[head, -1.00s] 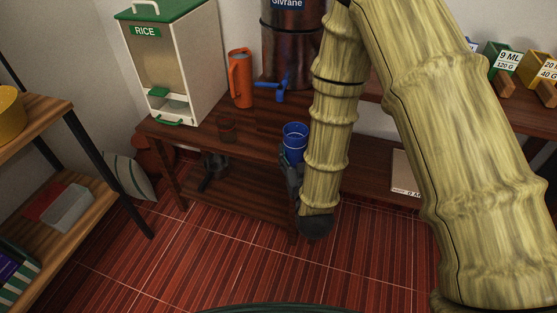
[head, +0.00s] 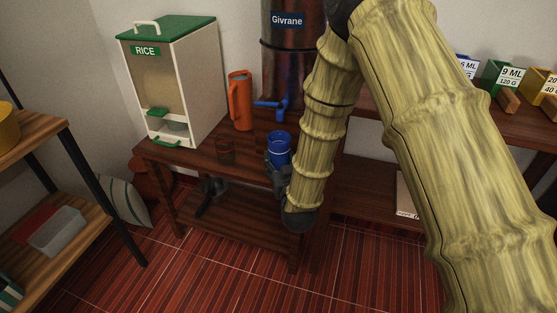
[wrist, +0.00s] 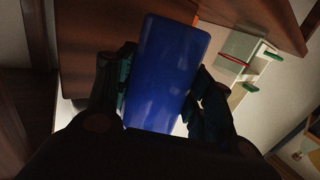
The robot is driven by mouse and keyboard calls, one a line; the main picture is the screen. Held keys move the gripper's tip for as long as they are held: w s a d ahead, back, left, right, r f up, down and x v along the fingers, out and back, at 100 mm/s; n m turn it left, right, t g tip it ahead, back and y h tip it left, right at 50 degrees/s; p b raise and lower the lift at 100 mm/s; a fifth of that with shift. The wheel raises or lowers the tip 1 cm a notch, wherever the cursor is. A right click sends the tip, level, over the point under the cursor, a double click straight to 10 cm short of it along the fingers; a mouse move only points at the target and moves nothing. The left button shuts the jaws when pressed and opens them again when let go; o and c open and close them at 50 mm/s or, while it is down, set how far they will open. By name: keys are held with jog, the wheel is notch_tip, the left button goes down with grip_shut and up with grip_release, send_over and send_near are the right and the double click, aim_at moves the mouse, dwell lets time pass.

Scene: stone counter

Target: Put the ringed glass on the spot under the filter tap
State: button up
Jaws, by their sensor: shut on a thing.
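My gripper (head: 277,172) is shut on a blue glass (head: 279,152), held upright at the front edge of the wooden table. In the wrist view the glass (wrist: 168,75) fills the space between the two dark fingers. Faint lines show on it in the head view; I cannot make out rings clearly. The copper filter (head: 286,70) marked Givrane stands at the back, with a blue tap (head: 273,106) on its front. The glass is below and in front of the tap in the picture. The spot under the tap is partly hidden by the glass.
An orange jug (head: 240,100) stands by the filter, and a rice dispenser (head: 172,85) at the left. The table (head: 190,157) has bare wood between them. My arm covers the right side.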

jog(key=x, duration=0.3)
jog(key=d+x, duration=0.1)
jog(key=x, duration=0.1)
jog(key=shift+w+a+f, duration=0.1)
jog(key=shift+w, duration=0.15)
jog(key=shift+w+f+b, duration=0.1)
jog(key=shift+f+b, duration=0.25)
jog(key=shift+f, duration=1.4)
jog(key=shift+f, duration=0.15)
jog(key=o, duration=1.4)
jog(key=shift+c, duration=0.2)
jog(key=v, duration=1.2)
jog(key=shift+p, duration=0.3)
